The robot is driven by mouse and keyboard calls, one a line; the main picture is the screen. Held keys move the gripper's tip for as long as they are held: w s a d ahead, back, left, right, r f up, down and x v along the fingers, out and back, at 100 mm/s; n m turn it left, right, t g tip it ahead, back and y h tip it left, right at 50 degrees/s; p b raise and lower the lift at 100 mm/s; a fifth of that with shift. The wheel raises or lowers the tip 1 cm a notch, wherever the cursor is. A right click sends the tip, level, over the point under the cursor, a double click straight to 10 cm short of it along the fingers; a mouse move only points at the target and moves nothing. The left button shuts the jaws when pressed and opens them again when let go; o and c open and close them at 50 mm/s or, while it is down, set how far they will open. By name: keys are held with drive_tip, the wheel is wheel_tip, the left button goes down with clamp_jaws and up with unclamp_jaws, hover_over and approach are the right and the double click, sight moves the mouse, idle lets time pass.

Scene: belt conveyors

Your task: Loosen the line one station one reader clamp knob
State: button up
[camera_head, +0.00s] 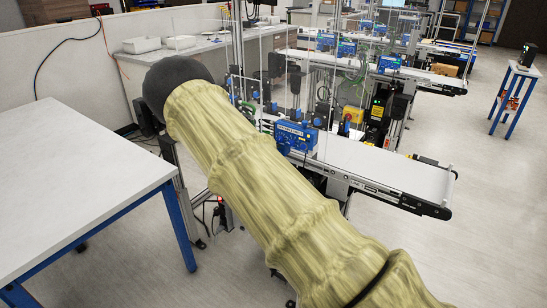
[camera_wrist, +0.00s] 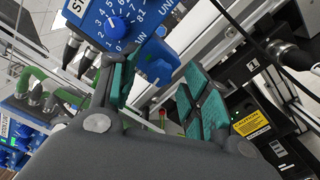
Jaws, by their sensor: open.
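In the wrist view my gripper (camera_wrist: 161,76) is open, its two fingers with teal pads spread apart. A blue lobed knob (camera_wrist: 157,68) shows between the fingertips, under a blue box. I cannot tell for sure that it is the reader clamp knob, or whether a finger touches it. The blue box (camera_wrist: 143,18) has a numbered dial with a round blue knob (camera_wrist: 117,27) and stands close beyond the left finger. In the head view a blue box (camera_head: 295,136) sits at the near conveyor's side; my sleeved arm hides my gripper there.
A black device with a yellow caution label (camera_wrist: 250,122) stands close to the right finger, with black cables above it. The near conveyor belt (camera_head: 380,165) looks empty. A white table (camera_head: 75,175) stands at left; a small stand (camera_head: 512,90) at right. Open floor lies at right.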

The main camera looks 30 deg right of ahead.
drive_tip(key=v, duration=1.2)
drive_tip(key=s+a+f+m+y+b, duration=0.15)
drive_tip(key=s+f+y, duration=0.35)
drive_tip(key=s+f, duration=0.6)
drive_tip(key=s+a+f+m+y, duration=0.15)
drive_tip(key=s+f+y, duration=0.35)
drive_tip(key=f, duration=1)
drive_tip(key=s+a+f+m+g+y, duration=0.2)
drive_tip(key=s+a, duration=0.2)
drive_tip(key=s, duration=0.6)
drive_tip(key=s+a+f+m+g+y+b, duration=0.1)
drive_tip(key=s+a, duration=0.4)
drive_tip(key=s, duration=0.6)
drive_tip(key=s+a+f+m+g+y, duration=0.3)
drive_tip(key=s+a+f, duration=0.2)
drive_tip(key=s, duration=0.6)
drive_tip(key=shift+m+g+y+b, duration=0.4)
